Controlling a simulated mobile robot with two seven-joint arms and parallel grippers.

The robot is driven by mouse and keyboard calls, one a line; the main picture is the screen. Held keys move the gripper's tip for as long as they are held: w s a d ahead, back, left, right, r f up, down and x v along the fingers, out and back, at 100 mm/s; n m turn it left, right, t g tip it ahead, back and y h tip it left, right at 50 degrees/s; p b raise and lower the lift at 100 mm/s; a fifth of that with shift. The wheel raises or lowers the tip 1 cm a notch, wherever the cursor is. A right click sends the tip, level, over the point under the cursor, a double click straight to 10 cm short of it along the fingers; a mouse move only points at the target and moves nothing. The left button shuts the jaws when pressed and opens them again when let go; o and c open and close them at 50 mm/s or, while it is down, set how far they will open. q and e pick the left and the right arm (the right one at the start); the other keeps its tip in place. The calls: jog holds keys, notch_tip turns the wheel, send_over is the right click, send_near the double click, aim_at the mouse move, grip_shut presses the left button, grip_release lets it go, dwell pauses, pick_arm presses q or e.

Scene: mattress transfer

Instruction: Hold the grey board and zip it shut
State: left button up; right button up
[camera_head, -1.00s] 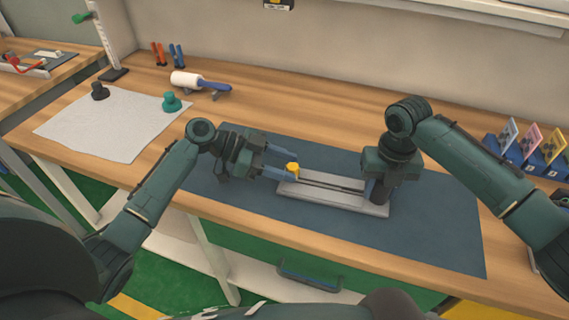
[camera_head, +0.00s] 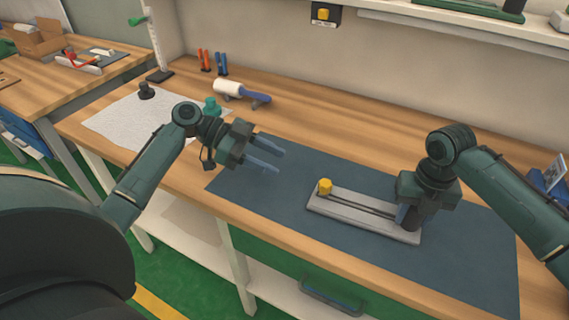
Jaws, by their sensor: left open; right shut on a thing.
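The grey board (camera_head: 365,211) lies on the dark blue mat with a dark zip track along its length. A yellow zip pull (camera_head: 325,186) stands at the board's left end. My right gripper (camera_head: 408,220) points down at the board's right end and is shut on the board; its fingertips are mostly hidden by the gripper body. My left gripper (camera_head: 268,157) is open and empty above the mat, up and to the left of the yellow pull and apart from it.
The dark blue mat (camera_head: 468,255) covers the middle of the wooden bench. The mat left of the board is clear.

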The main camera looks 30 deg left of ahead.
dwell(0.3)
jog(key=o, duration=1.3)
